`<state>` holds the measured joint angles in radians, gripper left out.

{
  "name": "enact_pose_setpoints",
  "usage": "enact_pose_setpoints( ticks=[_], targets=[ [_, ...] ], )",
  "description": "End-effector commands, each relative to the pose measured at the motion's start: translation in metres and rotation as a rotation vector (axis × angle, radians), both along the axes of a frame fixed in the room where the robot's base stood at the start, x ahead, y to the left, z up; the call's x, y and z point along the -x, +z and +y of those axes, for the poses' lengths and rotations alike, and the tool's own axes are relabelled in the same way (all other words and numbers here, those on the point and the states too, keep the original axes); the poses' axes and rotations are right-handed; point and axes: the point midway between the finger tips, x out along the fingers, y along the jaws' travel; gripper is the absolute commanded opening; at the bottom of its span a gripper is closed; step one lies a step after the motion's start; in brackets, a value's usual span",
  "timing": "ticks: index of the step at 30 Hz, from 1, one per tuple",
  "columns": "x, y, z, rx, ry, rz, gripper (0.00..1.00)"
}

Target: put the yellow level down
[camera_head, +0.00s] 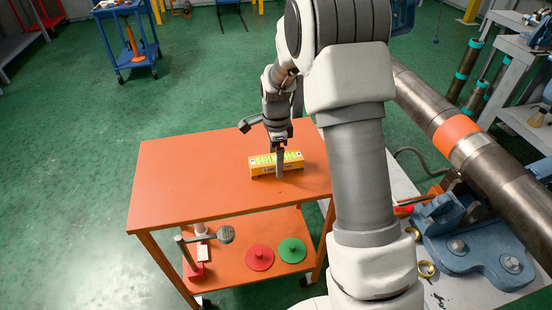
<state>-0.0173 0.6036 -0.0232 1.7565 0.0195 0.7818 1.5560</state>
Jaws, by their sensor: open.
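The yellow level (262,168) is a short yellow-orange block with bright green marks along its top. It rests on the orange top of a cart (190,180), right of the middle. My gripper (279,168) points down at the level from above, with a finger in front of the level's near face. The jaws are open around the level, and the far finger is hidden behind it. I cannot tell whether a finger touches it.
The cart's lower shelf holds a red disc (260,258), a green disc (292,250) and a grey metal tool (205,237). A large steel pipe (500,180) with an orange band lies over a blue vise (470,245) at right. The cart's left top is clear.

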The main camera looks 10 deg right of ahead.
Motion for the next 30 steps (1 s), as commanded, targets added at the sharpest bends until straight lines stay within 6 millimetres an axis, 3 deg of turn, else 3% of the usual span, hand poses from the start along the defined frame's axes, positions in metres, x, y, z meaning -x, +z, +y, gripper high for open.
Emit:
enact_pose_setpoints(
  ticks=[7, 19, 30],
  targets=[
    [0.0, 0.013, 0.0, 0.0, 0.0, -0.001, 0.89],
    [-0.001, 0.096, 0.0, 0.0, 0.001, -0.004, 0.89],
    [0.008, 0.137, 0.0, -0.002, 0.051, -0.02, 0.89]
  ],
)
